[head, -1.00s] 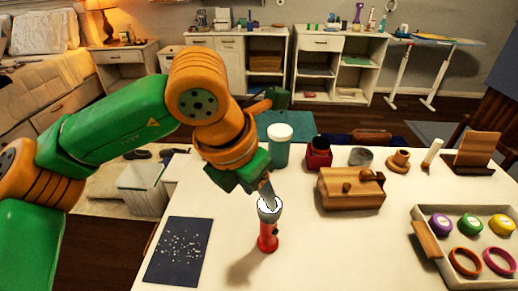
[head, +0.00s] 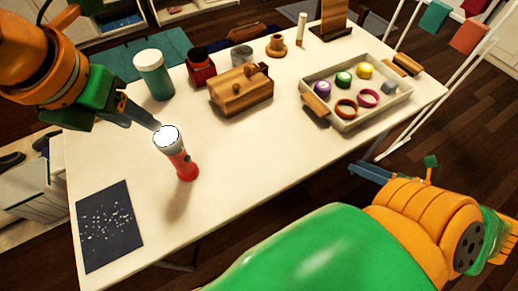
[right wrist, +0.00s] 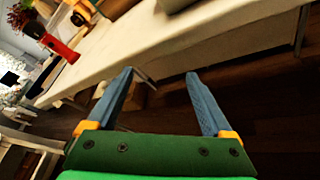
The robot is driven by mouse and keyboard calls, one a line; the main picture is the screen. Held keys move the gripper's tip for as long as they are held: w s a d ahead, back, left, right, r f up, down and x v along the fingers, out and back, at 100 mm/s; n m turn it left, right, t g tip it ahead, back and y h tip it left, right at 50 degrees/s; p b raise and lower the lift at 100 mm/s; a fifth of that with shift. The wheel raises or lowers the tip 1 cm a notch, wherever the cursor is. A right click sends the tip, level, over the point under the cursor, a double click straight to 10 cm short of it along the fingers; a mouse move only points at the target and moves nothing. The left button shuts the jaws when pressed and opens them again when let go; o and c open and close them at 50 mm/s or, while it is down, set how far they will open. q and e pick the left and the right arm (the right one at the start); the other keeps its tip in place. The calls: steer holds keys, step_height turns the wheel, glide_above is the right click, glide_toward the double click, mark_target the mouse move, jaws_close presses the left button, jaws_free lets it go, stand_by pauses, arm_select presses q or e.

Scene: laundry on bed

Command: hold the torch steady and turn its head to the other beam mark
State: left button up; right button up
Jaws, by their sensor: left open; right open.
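The torch (head: 183,163) stands upright on the white table, with a red body and a grey head with a white top. It also shows in the right wrist view (right wrist: 62,48), at the upper left. My left gripper (head: 150,122) is open, its fingers beside the torch head at its upper left; whether they touch it I cannot tell. My right gripper (right wrist: 160,88) is open and empty, off the table's front edge and well apart from the torch. In the head view its fingers (head: 370,172) show at the right. The beam marks are too small to make out.
A tray (head: 345,122) with rings and round lids lies right. A dark speckled mat (head: 108,226) lies front left. The table's front middle is clear.

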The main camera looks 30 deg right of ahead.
steer(key=a+r+n+y, duration=0.3)
steer(key=r+n+y, duration=0.3)
steer(key=r+n, duration=0.3)
steer(key=w+a+r+n+t+y, duration=0.1)
steer(key=w+a+r+n+y, duration=0.35)
steer(key=a, duration=0.35)
steer(key=w+a+r+n+t+y, duration=0.1)
steer(key=w+a+r+n+y, duration=0.2)
steer(key=w+a+r+y, duration=0.3)
steer(key=m+g+h, duration=0.2)
steer(key=g+h, duration=0.4)
glide_toward(182, 162)
steer(key=shift+n, duration=0.25)
steer(key=w+a, duration=0.1)
steer(key=w+a+f, duration=0.1)
steer(key=w+a, duration=0.2)
steer(key=shift+w+a+f, duration=0.15)
steer(key=shift+a+f, duration=0.15)
steer(key=shift+a, duration=0.1)
steer(key=shift+t+h, duration=0.3)
steer(key=shift+h, duration=0.25)
steer(key=x, duration=0.8)
steer(key=shift+a+f, duration=0.1)
steer(key=shift+f, duration=0.3)
jaws_close()
